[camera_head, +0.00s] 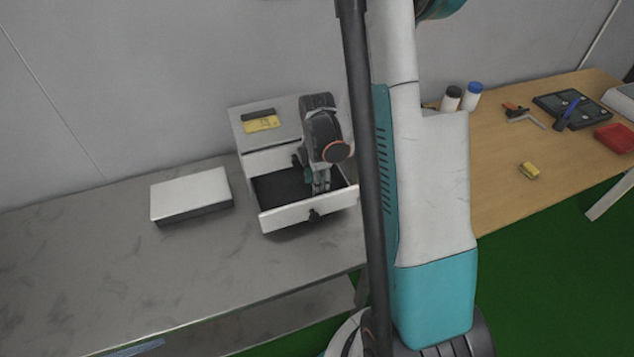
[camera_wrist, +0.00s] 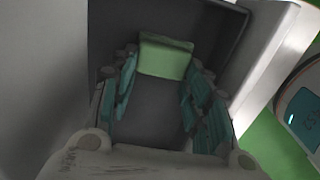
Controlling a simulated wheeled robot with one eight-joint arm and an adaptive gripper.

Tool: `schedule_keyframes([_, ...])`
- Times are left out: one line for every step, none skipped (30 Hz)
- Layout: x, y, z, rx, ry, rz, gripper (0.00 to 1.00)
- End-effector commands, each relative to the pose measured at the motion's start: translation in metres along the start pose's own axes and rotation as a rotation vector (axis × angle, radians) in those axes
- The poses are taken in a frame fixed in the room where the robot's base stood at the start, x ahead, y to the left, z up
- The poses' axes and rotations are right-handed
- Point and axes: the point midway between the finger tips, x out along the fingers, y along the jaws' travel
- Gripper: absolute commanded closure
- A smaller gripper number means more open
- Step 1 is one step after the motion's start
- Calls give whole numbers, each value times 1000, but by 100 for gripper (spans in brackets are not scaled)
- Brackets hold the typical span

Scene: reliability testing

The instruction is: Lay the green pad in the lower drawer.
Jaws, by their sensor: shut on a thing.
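The green pad (camera_wrist: 165,57) is between the fingertips of my gripper (camera_wrist: 160,72) in the wrist view, over the dark floor of the open lower drawer. My gripper is shut on the pad. In the head view my gripper (camera_head: 320,183) points down into the lower drawer (camera_head: 290,216), which is pulled out of a small white cabinet (camera_head: 270,160). The pad is hard to make out in the head view. I cannot tell whether the pad touches the drawer floor.
A yellow item and a dark item (camera_head: 259,116) lie on the cabinet top. A white box (camera_head: 190,195) stands on the grey table to the left.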

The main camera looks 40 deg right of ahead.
Motion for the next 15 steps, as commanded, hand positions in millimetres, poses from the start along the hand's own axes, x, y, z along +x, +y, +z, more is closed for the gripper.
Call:
schedule_keyframes([0, 0, 0, 0, 0, 0, 79])
schedule_keyframes([1, 0, 0, 0, 0, 0, 79])
schedule_keyframes([2, 0, 0, 0, 0, 0, 79])
schedule_keyframes([3, 0, 0, 0, 0, 0, 79])
schedule_keyframes([4, 0, 0, 0, 0, 0, 79])
schedule_keyframes([3, 0, 0, 0, 0, 0, 48])
schedule_keyframes([3, 0, 0, 0, 0, 0, 48])
schedule_keyframes([2, 0, 0, 0, 0, 0, 48])
schedule_keyframes([2, 0, 0, 0, 0, 0, 48])
schedule_keyframes([2, 0, 0, 0, 0, 0, 48])
schedule_keyframes([2, 0, 0, 0, 0, 0, 48])
schedule_keyframes([2, 0, 0, 0, 0, 0, 48])
schedule_keyframes([2, 0, 0, 0, 0, 0, 48])
schedule_keyframes([2, 0, 0, 0, 0, 0, 48])
schedule_keyframes([2, 0, 0, 0, 0, 0, 48])
